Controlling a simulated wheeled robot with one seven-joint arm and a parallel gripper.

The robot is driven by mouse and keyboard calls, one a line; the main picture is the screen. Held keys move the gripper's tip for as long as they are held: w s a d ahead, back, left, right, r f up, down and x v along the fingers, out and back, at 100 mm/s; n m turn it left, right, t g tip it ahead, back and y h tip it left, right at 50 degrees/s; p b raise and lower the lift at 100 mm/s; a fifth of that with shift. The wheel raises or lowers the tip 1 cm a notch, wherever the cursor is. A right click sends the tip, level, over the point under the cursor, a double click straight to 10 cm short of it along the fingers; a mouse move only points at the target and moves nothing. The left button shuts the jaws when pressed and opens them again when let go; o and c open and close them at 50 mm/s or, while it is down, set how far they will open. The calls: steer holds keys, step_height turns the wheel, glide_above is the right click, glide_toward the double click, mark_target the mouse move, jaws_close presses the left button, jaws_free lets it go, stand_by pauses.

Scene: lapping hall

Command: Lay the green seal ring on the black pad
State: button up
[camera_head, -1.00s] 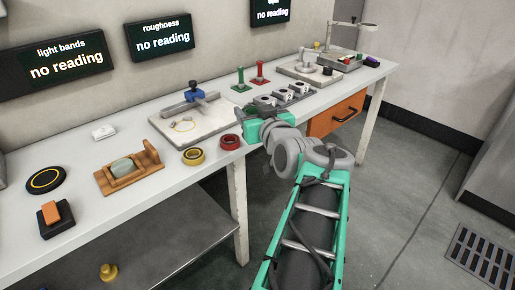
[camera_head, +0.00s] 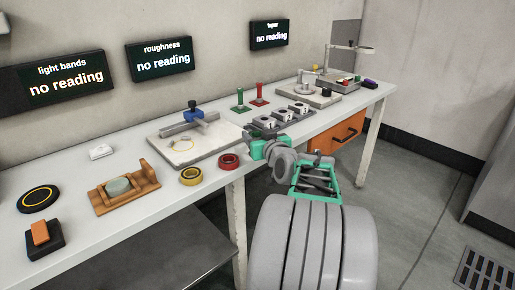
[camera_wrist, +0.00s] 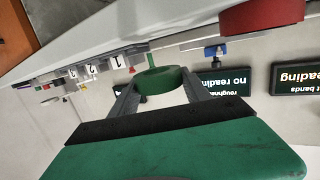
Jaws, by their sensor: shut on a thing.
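The green seal ring (camera_wrist: 160,78) is held between the two fingers of my gripper (camera_wrist: 163,90) in the wrist view. In the head view my gripper (camera_head: 262,146) is at the bench's front edge, beside the red ring and in front of the numbered blocks; the held ring is hard to make out there. A round black pad (camera_head: 38,198) with a yellow circle lies at the bench's left end, far from my gripper. Nothing is seen lying on it.
On the bench (camera_head: 130,226) are a red ring (camera_head: 229,161), a yellow ring (camera_head: 191,176), a wooden holder (camera_head: 124,190), a black block with an orange piece (camera_head: 42,239), and a pale plate (camera_head: 200,143) with a blue clamp. Bare bench lies between the holder and pad.

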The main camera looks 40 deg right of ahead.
steer(key=shift+w+d+f, duration=0.2)
steer(key=shift+d+f, duration=0.05)
steer(key=shift+f, duration=0.15)
steer(key=shift+w+d+f+b, duration=0.15)
steer(key=shift+f+b, duration=0.35)
steer(key=shift+f, duration=0.45)
steer(key=shift+w+d+f+b, duration=0.1)
steer(key=shift+f+b, duration=0.4)
steer(key=shift+f, duration=0.45)
steer(key=o, duration=1.4)
steer(key=shift+r, duration=0.1)
steer(key=shift+r+p, duration=0.1)
steer(key=shift+p, duration=0.3)
